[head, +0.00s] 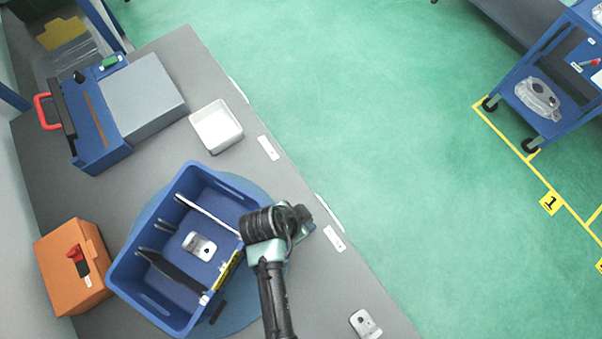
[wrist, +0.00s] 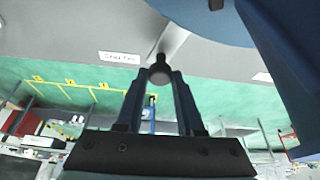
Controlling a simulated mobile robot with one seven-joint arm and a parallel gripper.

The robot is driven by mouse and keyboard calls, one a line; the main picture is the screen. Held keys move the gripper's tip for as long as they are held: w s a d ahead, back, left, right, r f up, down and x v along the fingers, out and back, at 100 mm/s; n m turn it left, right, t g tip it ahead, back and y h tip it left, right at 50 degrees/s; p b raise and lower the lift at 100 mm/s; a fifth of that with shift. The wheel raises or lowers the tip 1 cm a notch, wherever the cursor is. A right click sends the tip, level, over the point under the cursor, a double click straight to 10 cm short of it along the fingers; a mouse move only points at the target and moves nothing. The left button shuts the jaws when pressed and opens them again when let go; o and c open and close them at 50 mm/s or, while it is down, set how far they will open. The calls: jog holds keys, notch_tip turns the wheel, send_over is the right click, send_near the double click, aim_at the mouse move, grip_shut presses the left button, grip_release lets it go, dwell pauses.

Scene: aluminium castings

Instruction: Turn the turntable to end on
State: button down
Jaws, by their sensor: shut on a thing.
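The turntable is a round blue disc (head: 240,318) on the grey bench, under a blue crate (head: 124,265). The crate has dividers and one aluminium casting (head: 199,246) inside. In the wrist view, the disc's blue edge (wrist: 205,18) shows at the top. My gripper (wrist: 159,76) is shut on a dark knob (wrist: 159,71) with a stem, close to the disc's edge. Whether the knob joins the disc cannot be made out. In the head view, my arm covers the right side of the disc and hides the fingertips.
An orange box (head: 72,280) with a red part stands left of the crate. A white tray (head: 216,127) and a blue fixture with a red handle (head: 45,108) are farther back. A loose casting (head: 365,324) lies near the bench's front edge. Green floor lies beyond.

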jog(key=s+m, duration=0.1)
jog(key=s, duration=0.1)
jog(key=s+m+g+p, duration=0.1)
jog(key=s, duration=0.2)
jog(key=s+m, duration=0.1)
jog(key=s, duration=0.2)
jog(key=shift+s+m+g, duration=0.1)
jog(key=shift+m+g, duration=0.2)
jog(key=shift+m, duration=0.1)
jog(key=shift+s+a+m+h+p, duration=0.15)
jog(key=shift+s+m+p, duration=0.15)
jog(key=shift+s, duration=0.45)
jog(key=shift+s+a+m+h+p, duration=0.15)
jog(key=shift+s+m, duration=0.25)
jog(key=shift+s, duration=0.3)
jog(key=shift+s+g, duration=0.15)
jog(key=shift+g, duration=0.15)
jog(key=c, duration=0.5)
grip_release()
jog(key=shift+c, duration=0.2)
jog(key=b+v, duration=0.2)
jog(key=v, duration=1.1)
